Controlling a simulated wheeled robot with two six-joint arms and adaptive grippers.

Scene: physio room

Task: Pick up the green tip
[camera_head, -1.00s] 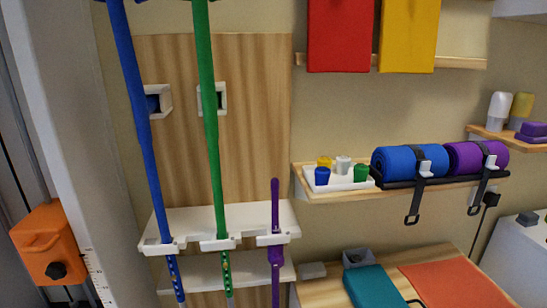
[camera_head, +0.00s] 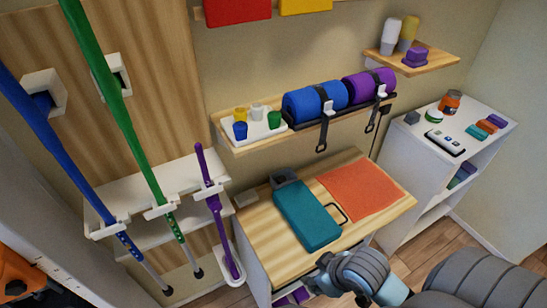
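The green tip (camera_head: 274,119) is a small green cup shape. It stands at the right end of a white tray (camera_head: 254,133) on the wall shelf, left of a blue roll. A yellow tip (camera_head: 240,113), a white tip (camera_head: 257,110) and a blue tip (camera_head: 240,131) stand on the same tray. Grey links of my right arm show at the bottom right, but no fingertips can be made out. My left gripper is not in view. Nothing is touching the green tip.
A blue roll (camera_head: 311,102) and a purple roll (camera_head: 362,88) lie strapped beside the tray. Below is a wooden-topped cabinet with a teal block (camera_head: 306,215) and an orange mat (camera_head: 362,190). Blue (camera_head: 65,150) and green (camera_head: 120,100) poles lean in a rack on the left.

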